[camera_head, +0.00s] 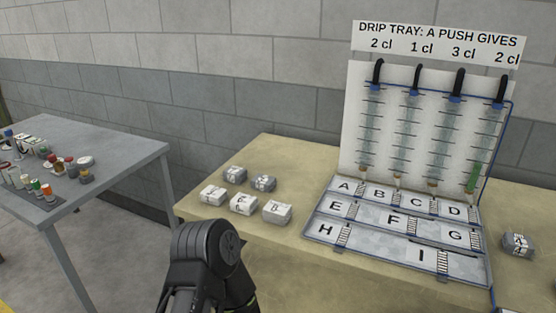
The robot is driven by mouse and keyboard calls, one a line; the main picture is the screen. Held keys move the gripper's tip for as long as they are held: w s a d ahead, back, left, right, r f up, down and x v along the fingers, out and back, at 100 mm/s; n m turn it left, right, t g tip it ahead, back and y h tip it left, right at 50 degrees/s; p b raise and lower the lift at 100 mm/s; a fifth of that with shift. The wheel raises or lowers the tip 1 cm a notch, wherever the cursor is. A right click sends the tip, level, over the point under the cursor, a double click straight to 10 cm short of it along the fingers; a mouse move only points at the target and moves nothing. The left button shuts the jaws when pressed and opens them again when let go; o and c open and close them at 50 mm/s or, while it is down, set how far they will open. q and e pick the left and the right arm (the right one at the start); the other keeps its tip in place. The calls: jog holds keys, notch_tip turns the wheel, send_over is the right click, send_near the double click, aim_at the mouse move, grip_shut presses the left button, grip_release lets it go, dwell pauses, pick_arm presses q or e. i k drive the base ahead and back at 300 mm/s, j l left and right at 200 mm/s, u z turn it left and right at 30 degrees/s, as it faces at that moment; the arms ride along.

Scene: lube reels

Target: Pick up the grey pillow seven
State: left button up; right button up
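Several small pillow-shaped packs lie on the tan table. Two dark grey ones are in the back row, a left one (235,174) and a right one (263,183). Three paler, whitish ones sit in front: a left pale pack (213,195), a middle pale pack (243,204) and a right pale pack (277,212). Another dark grey pack (517,243) lies alone at the far right. They carry white labels with dark marks too small to read, so I cannot tell which is seven. A black arm link of mine rises at the bottom centre; neither gripper's fingers show.
A lettered metal drip tray (385,245) stands right of the packs, below a white board (356,120) with several tubes. The tan tabletop (300,165) is clear around the packs. A grey table (120,150) with small coloured items stands at left, across a gap.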

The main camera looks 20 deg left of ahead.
aim_at(234, 175)
jog(key=j+z, duration=0.2)
jog(key=j, duration=0.45)
jog(key=k+j+z, duration=0.1)
jog(key=j+z, duration=0.15)
jog(key=j, duration=0.35)
jog(key=k+j+z, duration=0.2)
jog(key=j, duration=0.45)
jog(key=i, duration=0.1)
